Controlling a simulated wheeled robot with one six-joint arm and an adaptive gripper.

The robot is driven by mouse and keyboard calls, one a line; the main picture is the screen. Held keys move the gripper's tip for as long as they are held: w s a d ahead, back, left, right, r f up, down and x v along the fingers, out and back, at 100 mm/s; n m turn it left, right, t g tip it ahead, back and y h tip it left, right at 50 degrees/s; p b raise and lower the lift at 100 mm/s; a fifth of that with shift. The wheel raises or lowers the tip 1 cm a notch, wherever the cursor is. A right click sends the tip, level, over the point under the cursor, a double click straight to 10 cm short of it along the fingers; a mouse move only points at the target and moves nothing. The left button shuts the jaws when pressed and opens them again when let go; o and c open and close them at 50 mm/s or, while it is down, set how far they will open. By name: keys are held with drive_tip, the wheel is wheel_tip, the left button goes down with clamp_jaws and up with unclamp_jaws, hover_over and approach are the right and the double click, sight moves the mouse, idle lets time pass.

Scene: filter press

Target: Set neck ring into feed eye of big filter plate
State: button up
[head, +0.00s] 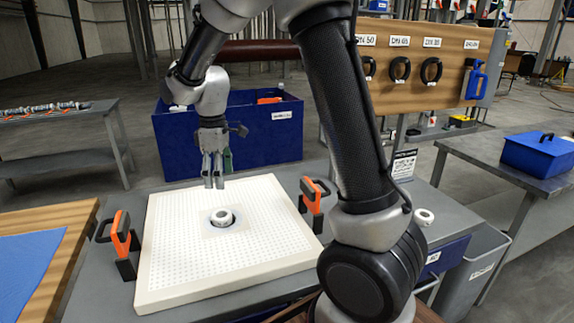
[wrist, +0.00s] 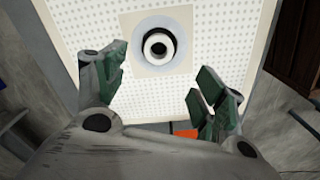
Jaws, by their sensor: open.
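The big filter plate (head: 165,262) is a cream dotted slab lying flat on the grey bench. Its feed eye (head: 212,226) is a dark round opening in a smooth centre square; it also shows in the wrist view (wrist: 145,60). A white neck ring (head: 223,216) sits at the eye, with a dark gap showing beside it; in the wrist view the ring (wrist: 158,36) lies inside the dark circle, off centre. I cannot tell how deep it sits. My gripper (head: 214,184) is above the plate, behind the ring in the head view. Its green-padded fingers (wrist: 160,80) are apart and empty.
Orange-and-black clamps stand at the plate's left (head: 122,243) and right (head: 314,195) edges. Another white ring (head: 424,217) lies on the bench at right, beyond my arm. A blue bin (head: 265,140) stands behind the bench. The space above the plate is otherwise clear.

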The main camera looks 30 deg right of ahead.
drive_tip(key=s+d+r+m+t, duration=0.1)
drive_tip(key=s+d+r+m, duration=0.2)
drive_tip(key=s, duration=0.6)
drive_tip(key=s+d+r+m+t, duration=0.1)
drive_tip(key=s+d+r+m, duration=0.3)
drive_tip(key=s, duration=0.4)
drive_tip(key=s+d+r+m+t, duration=0.2)
drive_tip(key=s+d+r+m, duration=0.2)
drive_tip(key=s+d, duration=0.3)
drive_tip(key=s+r, duration=0.1)
drive_tip(key=s, duration=0.1)
drive_tip(key=shift+s+d, duration=0.2)
drive_tip(key=shift+s, duration=0.15)
